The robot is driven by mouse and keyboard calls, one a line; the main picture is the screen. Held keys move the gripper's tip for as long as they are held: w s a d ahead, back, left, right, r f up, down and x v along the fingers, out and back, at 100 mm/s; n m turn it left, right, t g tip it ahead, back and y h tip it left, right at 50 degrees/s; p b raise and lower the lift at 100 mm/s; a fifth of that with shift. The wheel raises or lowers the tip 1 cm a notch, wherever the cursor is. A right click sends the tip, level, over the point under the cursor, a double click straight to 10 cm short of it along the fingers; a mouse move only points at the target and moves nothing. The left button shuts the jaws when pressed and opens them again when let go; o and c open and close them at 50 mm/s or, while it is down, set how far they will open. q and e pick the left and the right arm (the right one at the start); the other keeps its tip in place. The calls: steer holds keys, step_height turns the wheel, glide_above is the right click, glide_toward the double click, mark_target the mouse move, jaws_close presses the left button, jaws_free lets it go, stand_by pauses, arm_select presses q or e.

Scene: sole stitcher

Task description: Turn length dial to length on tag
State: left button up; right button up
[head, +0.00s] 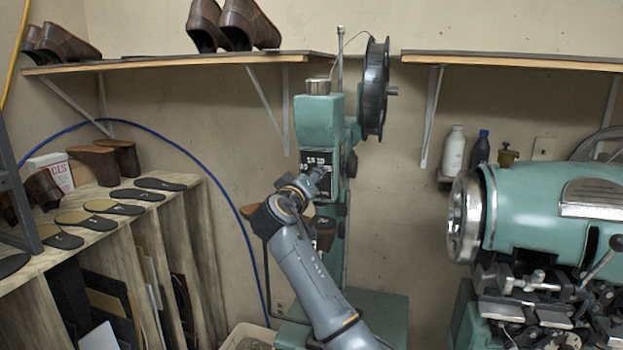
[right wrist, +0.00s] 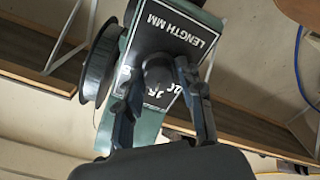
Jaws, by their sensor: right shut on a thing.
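The green stitching machine (head: 318,120) stands against the back wall, with a black dial plate (head: 311,157) bearing white numbers on its front. My right gripper (head: 322,180) is at this plate. In the right wrist view the plate (right wrist: 172,38) appears upside down and reads "LENGTH MM". The dark round length dial (right wrist: 158,74) sits between the two fingers of my right gripper (right wrist: 159,82), which are shut on it. The fingers and the dial hide part of the scale, and the dial's pointer cannot be made out. No readable tag shows. My left gripper is out of view.
A brown shoe (head: 325,232) sits on the machine below the dial, partly behind my arm. A black spool (head: 375,88) is at the machine's upper right. A wooden rack (head: 190,215) with soles stands left. Another green machine (head: 535,205) stands right.

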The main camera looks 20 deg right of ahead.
steer(key=shift+n, duration=0.6)
steer(key=o, duration=1.2)
steer(key=shift+c, duration=0.2)
steer(key=v, duration=1.2)
steer(key=shift+w+f, duration=0.1)
steer(key=shift+f, duration=0.05)
